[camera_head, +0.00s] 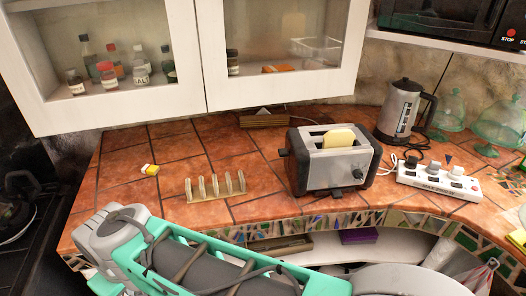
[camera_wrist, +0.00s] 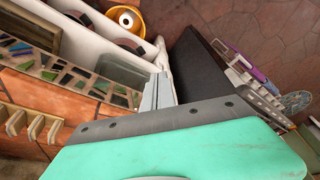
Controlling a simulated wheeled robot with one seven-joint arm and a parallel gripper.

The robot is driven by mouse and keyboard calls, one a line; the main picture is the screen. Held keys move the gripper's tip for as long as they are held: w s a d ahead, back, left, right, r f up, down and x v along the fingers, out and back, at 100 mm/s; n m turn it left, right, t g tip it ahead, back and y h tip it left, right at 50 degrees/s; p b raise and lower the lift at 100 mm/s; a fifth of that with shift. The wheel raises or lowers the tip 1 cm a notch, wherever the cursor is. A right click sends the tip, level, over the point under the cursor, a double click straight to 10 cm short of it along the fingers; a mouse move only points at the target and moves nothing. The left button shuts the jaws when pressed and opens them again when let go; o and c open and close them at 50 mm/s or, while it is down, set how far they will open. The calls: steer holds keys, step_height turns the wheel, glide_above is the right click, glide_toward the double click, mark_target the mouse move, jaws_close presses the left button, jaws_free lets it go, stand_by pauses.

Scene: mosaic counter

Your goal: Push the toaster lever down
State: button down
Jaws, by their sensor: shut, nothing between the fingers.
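The silver and black toaster (camera_head: 318,168) stands upright on the tiled counter, right of the middle in the head view. A slice of bread (camera_head: 338,138) sticks up from its slot. A black tab, apparently the lever (camera_head: 283,153), juts from its left end, high on the side. A dark knob (camera_head: 357,174) is on the front face. My gripper (camera_wrist: 162,72) shows in the wrist view with its grey fingers together and empty. It is beside the mosaic counter edge, away from the toaster. The toaster is not in the wrist view.
A wooden toast rack (camera_head: 215,186) stands left of the toaster; it also shows in the wrist view (camera_wrist: 30,122). A kettle (camera_head: 402,110) and a white power strip (camera_head: 438,180) are to the right. Cabinets (camera_head: 130,70) hang above. The counter (camera_head: 120,175) is largely clear at left.

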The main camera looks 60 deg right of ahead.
steer(key=shift+d, duration=0.15)
steer(key=w+d+r+m+g+h+p, duration=0.1)
steer(key=w+d+r+m+p, duration=0.1)
steer(key=d+r+m, duration=0.3)
steer(key=w+d+r+m+h+p, duration=0.1)
steer(key=w+d+r+m, duration=0.15)
steer(key=d, duration=0.55)
steer(key=m+g+y+p, duration=0.1)
steer(key=m+g+p, duration=0.4)
steer(key=m, duration=1.6)
glide_toward(282, 151)
steer(key=s+t+p, duration=0.2)
steer(key=shift+w+d+r, duration=0.2)
steer(key=shift+r, duration=0.2)
steer(key=shift+f+b, duration=0.55)
steer(key=shift+b, duration=0.1)
steer(key=f+b, duration=0.6)
steer(key=shift+s+d, duration=0.2)
steer(key=shift+s, duration=0.05)
